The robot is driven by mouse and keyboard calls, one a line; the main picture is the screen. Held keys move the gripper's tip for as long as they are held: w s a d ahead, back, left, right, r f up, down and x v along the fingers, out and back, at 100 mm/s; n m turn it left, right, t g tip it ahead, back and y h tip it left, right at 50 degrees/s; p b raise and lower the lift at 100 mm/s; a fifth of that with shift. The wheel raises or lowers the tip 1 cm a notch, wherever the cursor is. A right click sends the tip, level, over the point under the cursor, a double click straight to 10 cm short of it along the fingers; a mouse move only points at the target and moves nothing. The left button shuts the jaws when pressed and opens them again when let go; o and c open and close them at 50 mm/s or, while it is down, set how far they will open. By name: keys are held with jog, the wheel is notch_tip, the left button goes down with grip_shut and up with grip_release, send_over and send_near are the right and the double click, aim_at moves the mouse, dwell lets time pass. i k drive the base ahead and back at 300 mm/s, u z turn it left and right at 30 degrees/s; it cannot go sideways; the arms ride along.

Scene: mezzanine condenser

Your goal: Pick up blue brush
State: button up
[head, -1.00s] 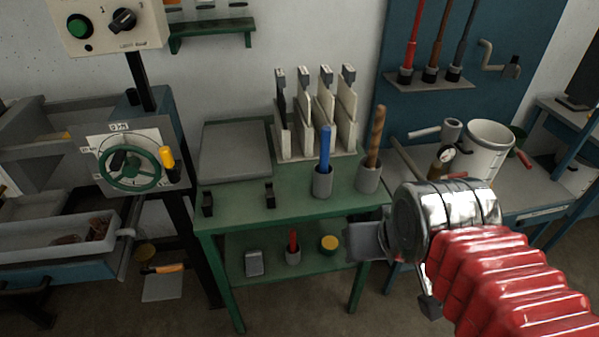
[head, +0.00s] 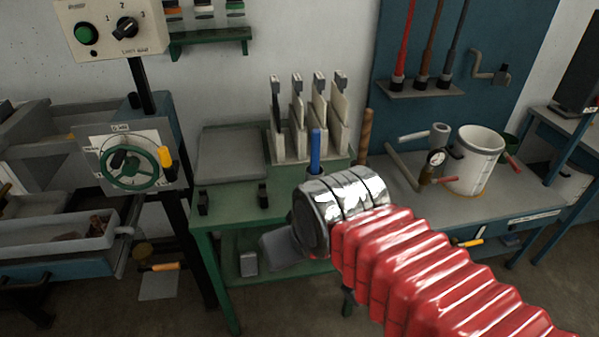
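The blue brush (head: 316,148) stands upright in a grey cup (head: 312,177) on the green table (head: 232,205), in the head view. Only its blue handle shows; its lower end is inside the cup. My arm's metal wrist covers the lower part of the cup.
A wooden handle (head: 364,137) stands just right of the blue brush, its base hidden behind my arm. A rack of upright scrapers (head: 305,125) stands behind. A grey tray (head: 232,153) lies at left. A white bucket (head: 476,160) stands on the right bench.

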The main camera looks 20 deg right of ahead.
aim_at(316, 132)
jog(key=z, duration=0.05)
jog(key=i, duration=1)
jog(key=u, duration=0.1)
